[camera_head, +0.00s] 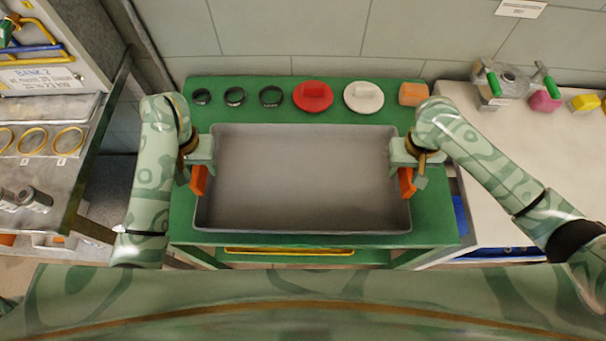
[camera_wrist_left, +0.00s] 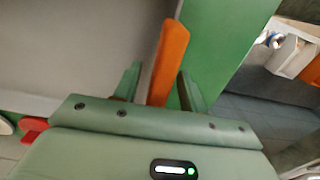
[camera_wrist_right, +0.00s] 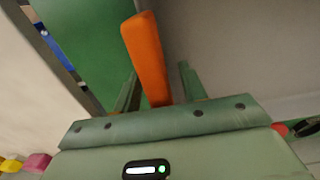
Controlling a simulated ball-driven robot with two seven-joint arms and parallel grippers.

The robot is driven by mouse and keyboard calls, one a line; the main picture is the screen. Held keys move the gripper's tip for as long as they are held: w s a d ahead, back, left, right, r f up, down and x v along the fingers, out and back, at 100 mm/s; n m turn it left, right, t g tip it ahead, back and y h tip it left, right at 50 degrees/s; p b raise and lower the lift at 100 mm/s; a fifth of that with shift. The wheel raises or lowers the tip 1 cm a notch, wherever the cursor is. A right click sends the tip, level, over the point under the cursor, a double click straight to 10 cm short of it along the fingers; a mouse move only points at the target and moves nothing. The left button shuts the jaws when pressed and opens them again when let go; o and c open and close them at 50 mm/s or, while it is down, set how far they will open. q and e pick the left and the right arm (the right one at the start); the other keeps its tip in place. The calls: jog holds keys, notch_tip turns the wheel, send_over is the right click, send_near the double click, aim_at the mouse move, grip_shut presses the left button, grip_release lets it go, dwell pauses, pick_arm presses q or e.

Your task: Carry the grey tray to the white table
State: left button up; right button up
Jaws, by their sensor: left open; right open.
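The grey tray (camera_head: 300,180) lies flat and empty on a green table (camera_head: 430,215). It has an orange handle on its left side (camera_head: 199,181) and one on its right side (camera_head: 406,182). My left gripper (camera_head: 197,172) is open at the left handle; in the left wrist view its fingers stand on either side of that handle (camera_wrist_left: 168,62). My right gripper (camera_head: 408,172) is open at the right handle; in the right wrist view its fingers stand on either side of that handle (camera_wrist_right: 146,55). The white table (camera_head: 500,170) is at the right, its top partly hidden by my right arm.
Behind the tray stand several black rings (camera_head: 235,96), a red disc (camera_head: 313,96), a white disc (camera_head: 363,97) and an orange block (camera_head: 413,94). A green-handled valve part (camera_head: 512,80), a pink piece (camera_head: 545,100) and a yellow piece (camera_head: 584,102) sit at the white table's back. Shelving (camera_head: 50,140) stands left.

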pick_arm(q)
grip_shut()
pick_arm(e)
grip_shut()
pick_arm(q)
jog(key=shift+w, duration=0.1)
dwell(1.2)
